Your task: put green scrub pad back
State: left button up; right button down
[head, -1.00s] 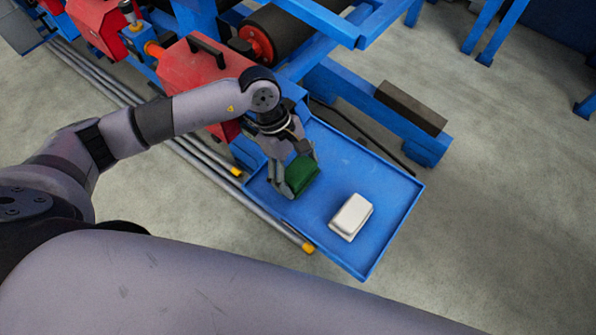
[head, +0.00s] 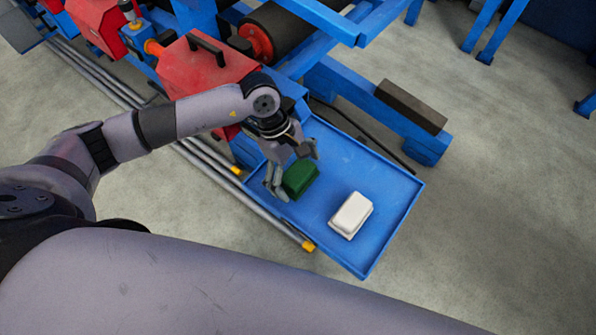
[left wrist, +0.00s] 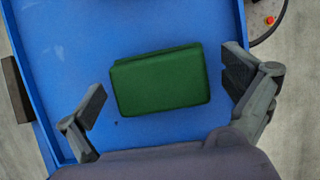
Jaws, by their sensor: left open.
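The green scrub pad (head: 300,179) lies in the blue tray (head: 335,158), near its left corner. It also shows in the left wrist view (left wrist: 160,82), flat on the blue surface. My left gripper (head: 293,169) is open above the pad. In the left wrist view its fingers (left wrist: 163,90) stand wide apart, one on each side of the pad, with a gap on both sides. A large grey arm part of mine crosses the bottom of the head view. My right gripper does not show.
A white block (head: 350,215) lies in the tray to the right of the pad. Red machine housings (head: 197,66) and blue frame beams stand behind. Grey rods with yellow ends (head: 308,246) run along the tray's left side. The tray's far part is clear.

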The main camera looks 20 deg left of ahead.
pick_arm(q)
jog(key=shift+r+p, duration=0.3)
jog(key=shift+p, duration=0.05)
jog(key=b+v, duration=0.3)
jog(key=v, duration=0.8)
jog(key=shift+r, duration=0.35)
jog(key=shift+a, duration=0.15)
